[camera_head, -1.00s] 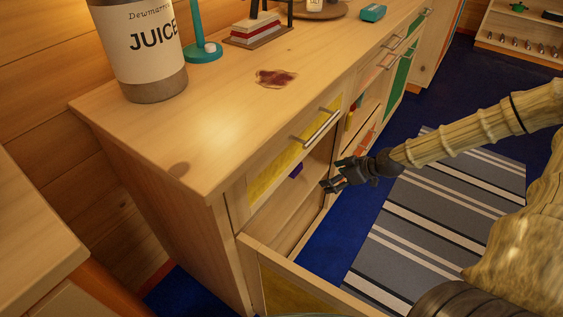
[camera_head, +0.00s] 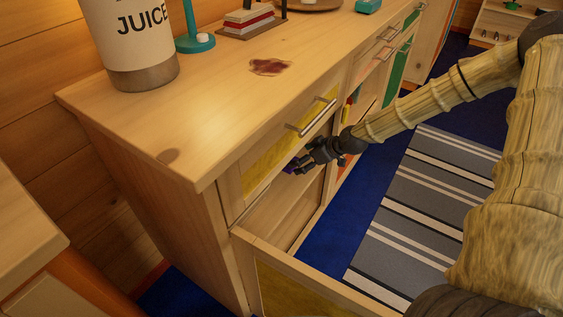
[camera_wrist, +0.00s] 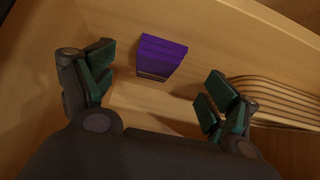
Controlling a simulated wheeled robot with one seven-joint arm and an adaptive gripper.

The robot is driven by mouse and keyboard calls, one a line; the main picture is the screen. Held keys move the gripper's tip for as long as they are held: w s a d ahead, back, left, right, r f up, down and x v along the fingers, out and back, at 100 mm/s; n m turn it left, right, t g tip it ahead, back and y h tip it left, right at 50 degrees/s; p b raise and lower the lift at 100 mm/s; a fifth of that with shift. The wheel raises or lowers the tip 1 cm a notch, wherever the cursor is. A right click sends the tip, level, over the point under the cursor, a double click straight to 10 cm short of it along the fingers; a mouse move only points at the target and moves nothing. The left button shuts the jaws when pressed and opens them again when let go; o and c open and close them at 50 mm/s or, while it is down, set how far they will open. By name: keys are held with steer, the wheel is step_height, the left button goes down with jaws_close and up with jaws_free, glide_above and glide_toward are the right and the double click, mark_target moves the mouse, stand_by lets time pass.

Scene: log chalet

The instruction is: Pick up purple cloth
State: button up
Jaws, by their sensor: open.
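In the head view my gripper (camera_head: 300,163) reaches into the cabinet opening under the yellow drawer. Only a bit of the purple cloth (camera_head: 289,169) shows there, mostly hidden by the gripper.
A drawer handle (camera_head: 311,117) sticks out just above my gripper. A ribbed wooden item (camera_wrist: 275,98) is at the right in the wrist view. A juice container (camera_head: 135,45) and a reddish stain (camera_head: 270,67) are on the countertop.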

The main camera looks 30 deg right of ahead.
steer(key=shift+b+x, duration=0.95)
steer(key=shift+x, duration=1.8)
steer(key=shift+w+a+r, duration=0.1)
steer(key=shift+r, duration=0.05)
steer(key=c, duration=0.9)
